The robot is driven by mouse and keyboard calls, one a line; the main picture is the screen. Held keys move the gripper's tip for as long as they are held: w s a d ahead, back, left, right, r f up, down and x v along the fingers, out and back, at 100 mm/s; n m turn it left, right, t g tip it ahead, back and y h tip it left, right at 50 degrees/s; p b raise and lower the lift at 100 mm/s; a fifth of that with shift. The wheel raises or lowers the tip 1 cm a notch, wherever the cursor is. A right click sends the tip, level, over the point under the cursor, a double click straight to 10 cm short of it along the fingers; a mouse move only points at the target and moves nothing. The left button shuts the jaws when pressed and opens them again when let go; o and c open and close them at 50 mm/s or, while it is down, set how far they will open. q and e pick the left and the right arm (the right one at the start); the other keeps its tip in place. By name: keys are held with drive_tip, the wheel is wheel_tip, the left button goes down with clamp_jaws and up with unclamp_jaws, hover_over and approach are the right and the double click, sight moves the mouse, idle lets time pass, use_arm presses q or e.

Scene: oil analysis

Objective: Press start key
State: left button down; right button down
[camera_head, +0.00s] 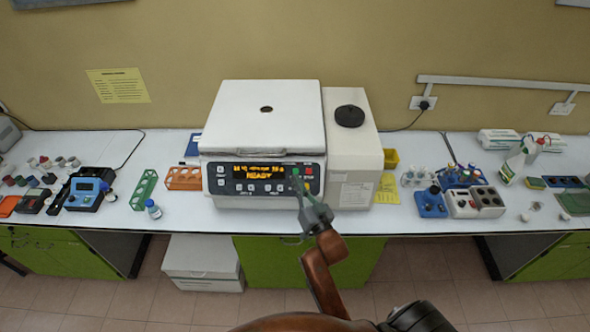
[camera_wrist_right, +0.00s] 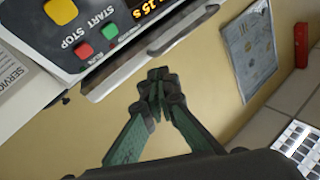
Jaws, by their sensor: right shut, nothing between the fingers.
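The white centrifuge (camera_head: 262,115) stands on the bench with its lid down. Its dark front panel carries a lit display (camera_head: 262,172) that seems to read READY. In the right wrist view the green start key (camera_wrist_right: 110,31) sits beside the START label, with the red stop key (camera_wrist_right: 83,49) close by. My right gripper (camera_head: 299,181) is in front of the panel's right part, its fingers together and empty. In the right wrist view its fingertips (camera_wrist_right: 158,82) show below the keys. Whether they touch the panel cannot be told. My left gripper is out of view.
A beige unit with a black knob (camera_head: 349,116) adjoins the centrifuge's right side. An orange rack (camera_head: 184,178) and a green rack (camera_head: 144,188) stand to the left. Blue and grey devices (camera_head: 431,203) stand to the right. The bench front edge is below the panel.

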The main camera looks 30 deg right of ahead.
sight(296, 171)
drive_tip(key=shift+f, duration=0.1)
drive_tip(key=shift+w+d+f+b, duration=0.65)
drive_tip(key=shift+w+f+b, duration=0.2)
drive_tip(key=shift+w, duration=0.2)
drive_tip(key=shift+w+d+f+b, duration=0.7)
drive_tip(key=shift+w+b, duration=0.3)
drive_tip(key=shift+w, duration=0.1)
drive_tip(key=shift+w+d+f+b, duration=0.6)
drive_tip(key=shift+w+f+b, duration=0.25)
drive_tip(key=shift+w, duration=0.2)
drive_tip(key=shift+r, duration=0.1)
drive_tip(key=shift+w+d+f, duration=0.2)
drive_tip(key=shift+w+f, duration=0.05)
